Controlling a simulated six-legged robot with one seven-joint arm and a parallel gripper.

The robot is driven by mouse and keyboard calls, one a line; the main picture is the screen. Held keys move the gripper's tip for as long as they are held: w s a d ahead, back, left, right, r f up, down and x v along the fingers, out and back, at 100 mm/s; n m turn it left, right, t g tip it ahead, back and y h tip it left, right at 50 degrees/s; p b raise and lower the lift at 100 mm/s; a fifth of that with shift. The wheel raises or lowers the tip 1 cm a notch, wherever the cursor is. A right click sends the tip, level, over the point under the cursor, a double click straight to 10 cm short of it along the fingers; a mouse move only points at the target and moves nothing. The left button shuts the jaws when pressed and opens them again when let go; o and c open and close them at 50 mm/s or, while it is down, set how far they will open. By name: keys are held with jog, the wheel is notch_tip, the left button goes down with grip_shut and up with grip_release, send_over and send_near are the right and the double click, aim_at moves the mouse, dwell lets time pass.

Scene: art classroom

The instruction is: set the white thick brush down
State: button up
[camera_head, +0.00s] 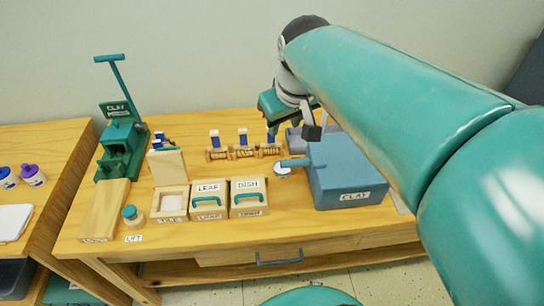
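My gripper (298,122) hangs at the end of my teal arm, above the back of the wooden table, just right of the rack. Its fingers are small and partly hidden by its own body, so I cannot tell whether they are open or shut. I cannot make out a white thick brush for certain in or under it. A low wooden rack (243,152) with several round sections stands at the back middle. Upright pieces with white and blue parts (214,138) stand at it, the rightmost close below my gripper.
A blue CLAY box (345,172) stands right of the rack, with a small white round thing (282,172) beside it. LEAF (208,205) and DISH (248,204) boxes, an open box (170,200), a jar (132,215) and a green press (120,145) fill the left. Bare tabletop lies front centre (285,215).

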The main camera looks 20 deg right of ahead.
jog(key=s+a+f+m+t, duration=0.1)
jog(key=s+a+f, duration=0.3)
jog(key=s, duration=0.6)
jog(key=shift+s+a+f+m, duration=0.2)
jog(key=shift+f+m, duration=0.1)
jog(key=shift+f, duration=0.2)
